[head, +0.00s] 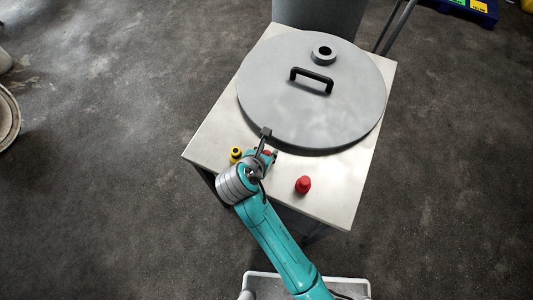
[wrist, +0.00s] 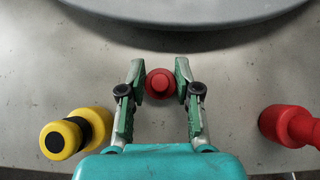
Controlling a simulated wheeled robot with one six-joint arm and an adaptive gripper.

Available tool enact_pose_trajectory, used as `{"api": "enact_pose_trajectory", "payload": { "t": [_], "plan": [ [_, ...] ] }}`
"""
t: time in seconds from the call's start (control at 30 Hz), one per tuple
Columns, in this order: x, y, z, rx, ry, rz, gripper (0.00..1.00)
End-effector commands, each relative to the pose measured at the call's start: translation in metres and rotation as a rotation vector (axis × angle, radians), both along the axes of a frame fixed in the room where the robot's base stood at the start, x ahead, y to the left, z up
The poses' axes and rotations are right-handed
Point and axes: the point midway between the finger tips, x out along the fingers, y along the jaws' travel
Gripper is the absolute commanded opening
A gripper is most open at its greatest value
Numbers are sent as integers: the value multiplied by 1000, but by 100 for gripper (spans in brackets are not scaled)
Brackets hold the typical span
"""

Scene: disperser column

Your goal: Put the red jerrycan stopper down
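A red stopper (wrist: 159,84) sits between the two fingertips of my gripper (wrist: 160,75) in the wrist view. The fingers are apart by about the stopper's width and look to touch it on both sides. In the head view my gripper (head: 264,148) is over the front part of the metal table top, and only a bit of this red stopper (head: 266,153) shows beside the fingers. Whether its underside touches the table cannot be told.
A second red piece (head: 303,184) stands to the right on the table (head: 340,185). A yellow and black piece (head: 236,154) stands close on the left. A large grey round lid (head: 270,95) with a black handle (head: 312,79) lies behind. Bare table shows between the pieces.

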Motion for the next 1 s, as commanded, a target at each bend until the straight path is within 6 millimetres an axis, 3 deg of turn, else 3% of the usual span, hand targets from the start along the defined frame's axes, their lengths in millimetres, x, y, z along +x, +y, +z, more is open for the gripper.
{"api": "enact_pose_trajectory", "payload": {
  "t": [0.37, 0.47, 0.8, 1.0],
  "plan": [
    [0, 0, 3, 0, 0, 0, 11],
    [1, 1, 14, 1, -1, 0, 11],
    [1, 1, 76, 3, -3, 0, 11],
    [0, 0, 97, 1, 0, 0, 11]
  ]
}}
